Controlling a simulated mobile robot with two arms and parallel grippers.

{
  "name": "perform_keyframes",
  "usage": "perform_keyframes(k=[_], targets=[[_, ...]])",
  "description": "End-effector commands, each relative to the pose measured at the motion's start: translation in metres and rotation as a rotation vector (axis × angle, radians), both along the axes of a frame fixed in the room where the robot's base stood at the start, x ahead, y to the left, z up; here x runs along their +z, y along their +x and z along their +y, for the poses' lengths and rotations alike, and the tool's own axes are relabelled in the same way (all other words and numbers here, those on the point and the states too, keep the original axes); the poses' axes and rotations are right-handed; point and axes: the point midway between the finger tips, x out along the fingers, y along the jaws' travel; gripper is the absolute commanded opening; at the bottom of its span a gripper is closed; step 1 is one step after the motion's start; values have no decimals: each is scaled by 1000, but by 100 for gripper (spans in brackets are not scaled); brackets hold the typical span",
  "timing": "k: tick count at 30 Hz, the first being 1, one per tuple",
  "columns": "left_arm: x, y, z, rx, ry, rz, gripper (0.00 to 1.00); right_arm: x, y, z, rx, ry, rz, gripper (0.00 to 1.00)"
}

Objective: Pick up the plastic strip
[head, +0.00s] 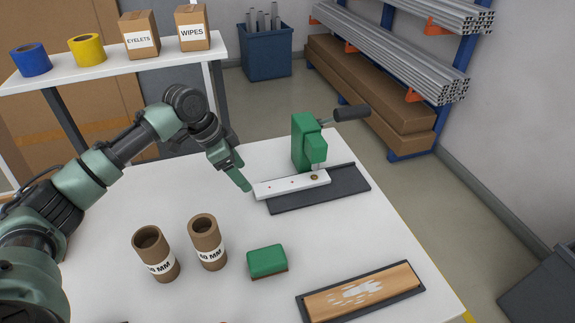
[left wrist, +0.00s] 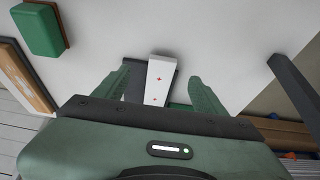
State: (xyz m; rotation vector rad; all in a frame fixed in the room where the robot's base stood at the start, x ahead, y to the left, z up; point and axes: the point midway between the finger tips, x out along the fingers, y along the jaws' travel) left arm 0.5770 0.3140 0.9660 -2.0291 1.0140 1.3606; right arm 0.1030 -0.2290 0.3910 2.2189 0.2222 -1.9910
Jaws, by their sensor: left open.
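The plastic strip (head: 283,187) is white with small red marks and a brass-coloured ring towards its right end. It lies at the foot of a green hand press (head: 303,145), over a dark base (head: 345,186). My left gripper (head: 246,186) is beside the strip's left end in the head view. In the left wrist view the strip (left wrist: 158,85) shows between the two green fingers of my left gripper (left wrist: 160,73), which are spread apart with visible gaps on both sides. Its far end under the press is partly hidden. My right gripper is not in view.
Two cardboard tubes (head: 207,243), a green block (head: 267,260) and a wooden board in a dark tray (head: 361,291) stand on the white table (head: 215,297). The press's dark handle (head: 350,113) sticks out right. A shelf with tape rolls (head: 87,49) and boxes is behind.

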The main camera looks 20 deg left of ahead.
Motion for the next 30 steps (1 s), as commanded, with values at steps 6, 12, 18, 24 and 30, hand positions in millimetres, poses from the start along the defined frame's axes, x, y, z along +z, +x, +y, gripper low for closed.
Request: perform_keyframes(k=[6,12,18,24,30], targets=[[-15,3,-6,-1,-2,5,71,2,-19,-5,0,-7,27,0],[-36,8,-11,0,-1,5,71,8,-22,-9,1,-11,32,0],[-64,15,-19,1,-1,3,71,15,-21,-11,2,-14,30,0],[-74,18,-21,0,0,0,71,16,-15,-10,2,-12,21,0],[-74,18,-21,0,0,0,57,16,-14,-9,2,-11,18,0]])
